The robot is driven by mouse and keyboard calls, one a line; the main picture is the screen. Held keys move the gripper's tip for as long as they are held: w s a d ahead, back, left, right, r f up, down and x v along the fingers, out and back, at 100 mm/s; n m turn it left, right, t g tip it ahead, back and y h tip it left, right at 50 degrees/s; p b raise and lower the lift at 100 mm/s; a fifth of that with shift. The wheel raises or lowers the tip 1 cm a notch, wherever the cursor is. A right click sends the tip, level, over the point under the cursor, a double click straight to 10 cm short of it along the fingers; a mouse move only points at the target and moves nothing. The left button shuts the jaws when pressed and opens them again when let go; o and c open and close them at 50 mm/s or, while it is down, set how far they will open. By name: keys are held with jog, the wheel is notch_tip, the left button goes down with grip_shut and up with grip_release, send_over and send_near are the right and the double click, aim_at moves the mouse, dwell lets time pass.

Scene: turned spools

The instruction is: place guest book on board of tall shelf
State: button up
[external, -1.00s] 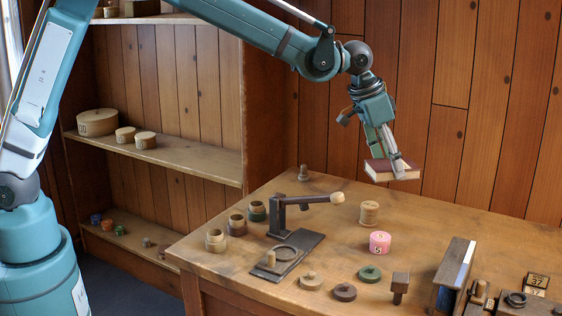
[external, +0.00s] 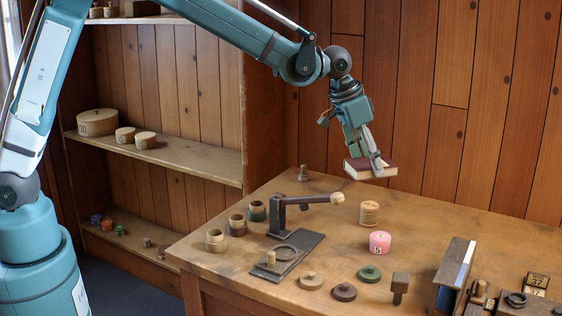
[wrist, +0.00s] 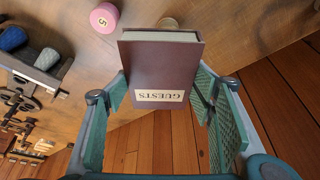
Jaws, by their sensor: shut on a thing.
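The guest book (external: 370,170) has a dark red cover and pale pages. In the wrist view the book (wrist: 162,68) shows a label reading "GUESTS". My gripper (external: 362,152) is shut on it and holds it in the air above the back of the table. In the wrist view the jaws of my gripper (wrist: 160,95) stand on both sides of the book. The tall shelf stands at the left; its middle board (external: 190,160) carries round boxes at its left part and is bare toward the right.
The wooden table (external: 330,225) holds a black lever press (external: 290,245), several small pots, a tan spool (external: 369,213) and a pink spool (external: 380,242). An upright divider (external: 453,275) stands at the right. The shelf's lower board (external: 135,235) holds small coloured spools. A wooden wall is behind.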

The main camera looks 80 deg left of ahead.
jog(key=s+a+f, duration=0.3)
jog(key=s+a, duration=1.3)
jog(key=s+a+f, duration=0.2)
jog(key=s+a, duration=1.4)
jog(key=s+a+r+n+y+p, duration=0.1)
jog(key=s+a+r+n, duration=0.1)
jog(key=a, duration=0.5)
jog(key=s+a+r+n+y+p, duration=0.1)
jog(key=s+a+r+n, duration=0.15)
jog(key=a, duration=0.55)
jog(key=s+a+r+n+p, duration=0.1)
jog(key=a+r+n, duration=0.15)
jog(key=a, duration=0.45)
jog(key=w+a+f+m+h+b, duration=0.1)
jog(key=a+f+m+b, duration=0.1)
jog(key=a+f, duration=0.5)
jog(key=w+a+f+m+h+b, duration=0.1)
jog(key=a+f+m, duration=0.4)
jog(key=a, duration=0.8)
jog(key=shift+a+b+x, duration=0.25)
jog(key=shift+b+x, duration=0.95)
jog(key=shift+x, duration=0.55)
jog(key=shift+s+f, duration=0.15)
jog(key=shift+f, duration=0.05)
jog(key=shift+f+b, duration=0.4)
jog(key=shift+f, duration=2.6)
